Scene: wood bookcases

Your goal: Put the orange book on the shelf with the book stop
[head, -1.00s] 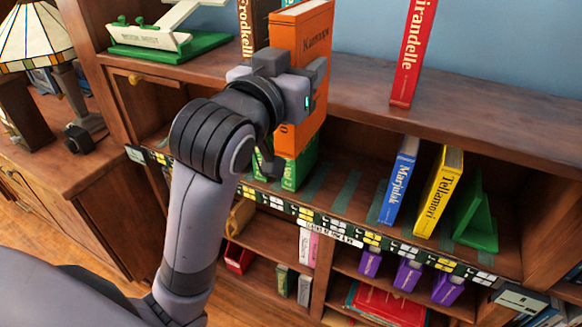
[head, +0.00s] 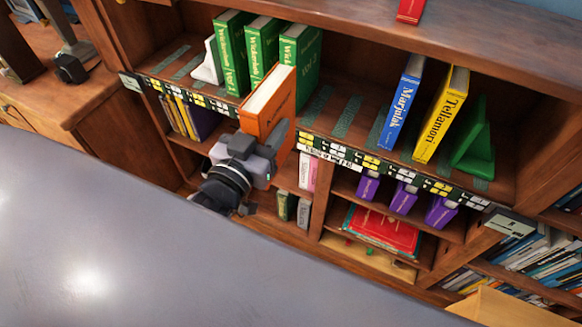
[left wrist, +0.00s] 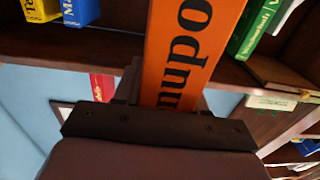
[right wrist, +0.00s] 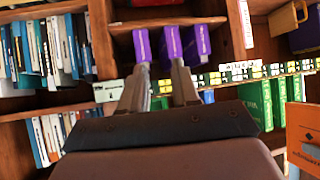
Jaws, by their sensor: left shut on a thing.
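The orange book (head: 266,104) is upright and slightly tilted in my left gripper (head: 272,158), in front of the shelf's front edge. It also shows in the left wrist view (left wrist: 183,45), its spine running up from the jaws. The green wedge-shaped book stop (head: 474,146) stands at the right of the upper open shelf (head: 345,112). Blue (head: 402,100) and yellow books (head: 441,112) stand left of it. My right gripper (right wrist: 162,78) is open with its fingers apart, facing the bookcase; it is not in the head view.
Several green books (head: 263,48) and a white wedge-shaped piece (head: 207,65) stand on the shelf's left part. Bare shelf with dark green strips lies between the green and blue books. Purple books (head: 403,197) stand below. A red book (head: 410,11) is on top.

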